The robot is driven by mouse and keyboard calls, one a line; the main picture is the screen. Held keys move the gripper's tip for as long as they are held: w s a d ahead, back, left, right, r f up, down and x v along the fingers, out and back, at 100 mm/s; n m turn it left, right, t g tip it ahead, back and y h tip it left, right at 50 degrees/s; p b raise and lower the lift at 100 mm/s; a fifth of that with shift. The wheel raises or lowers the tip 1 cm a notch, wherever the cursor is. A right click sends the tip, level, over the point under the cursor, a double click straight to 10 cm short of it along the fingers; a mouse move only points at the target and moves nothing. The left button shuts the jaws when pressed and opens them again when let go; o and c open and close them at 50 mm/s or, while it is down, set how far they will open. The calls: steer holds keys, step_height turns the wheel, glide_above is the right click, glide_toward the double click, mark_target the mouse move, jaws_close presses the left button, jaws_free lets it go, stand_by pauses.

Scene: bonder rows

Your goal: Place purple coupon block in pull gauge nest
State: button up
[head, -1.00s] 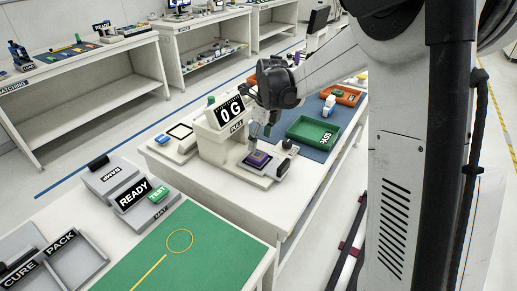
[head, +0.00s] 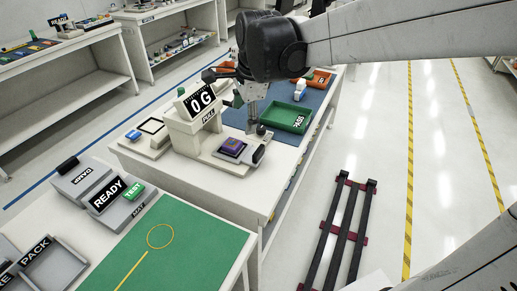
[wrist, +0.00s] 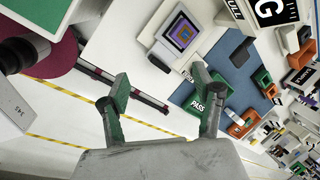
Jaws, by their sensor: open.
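The purple coupon block (head: 233,145) sits in the nest on the base of the pull gauge (head: 196,112), whose display reads 0 G. In the wrist view the block (wrist: 182,36) shows a square pattern of purple with orange edging, lying flat in its pale holder. My gripper (wrist: 160,90) is open and empty, its two green-padded fingers spread wide. The block is apart from the fingers, beyond them in the wrist view. In the head view my gripper is behind and above the block, partly hidden by my wrist.
A green PASS tray (head: 287,116) and an orange tray (head: 318,78) stand on the blue mat at right. A green mat (head: 165,248) and a READY unit (head: 112,194) are on the near bench.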

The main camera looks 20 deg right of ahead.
steer(key=s+f+n+t, duration=0.1)
steer(key=s+n+t, duration=0.2)
steer(key=s+n, duration=1.4)
steer(key=shift+s+a+f+n+t+h, duration=0.3)
steer(key=shift+s+f+t, duration=0.1)
steer(key=shift+s, duration=0.6)
